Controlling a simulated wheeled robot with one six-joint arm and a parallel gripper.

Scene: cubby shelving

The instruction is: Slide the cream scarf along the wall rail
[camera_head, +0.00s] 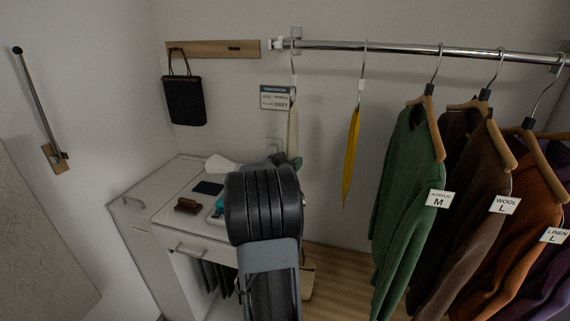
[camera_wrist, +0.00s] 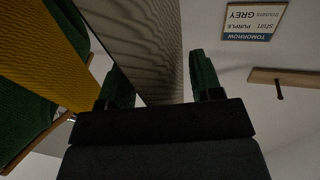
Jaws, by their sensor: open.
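The cream scarf (camera_head: 293,132) hangs from a hook near the left end of the chrome wall rail (camera_head: 395,48), left of the yellow scarf (camera_head: 352,155). My gripper (camera_head: 287,161) is at the scarf's lower part; my own arm hides much of it and the scarf's bottom end. In the wrist view, the cream scarf (camera_wrist: 142,42) runs between the two dark green fingers of my gripper (camera_wrist: 157,75). The fingers are apart. The right finger is clear of the cloth; whether the left one touches it I cannot tell.
Green, brown and orange garments (camera_head: 405,170) hang along the rail's right side. A TOMORROW sign (camera_head: 277,98) is on the wall left of the scarf. A black bag (camera_head: 184,101) hangs from a wooden peg board. A white cabinet (camera_head: 150,200) with small items stands below.

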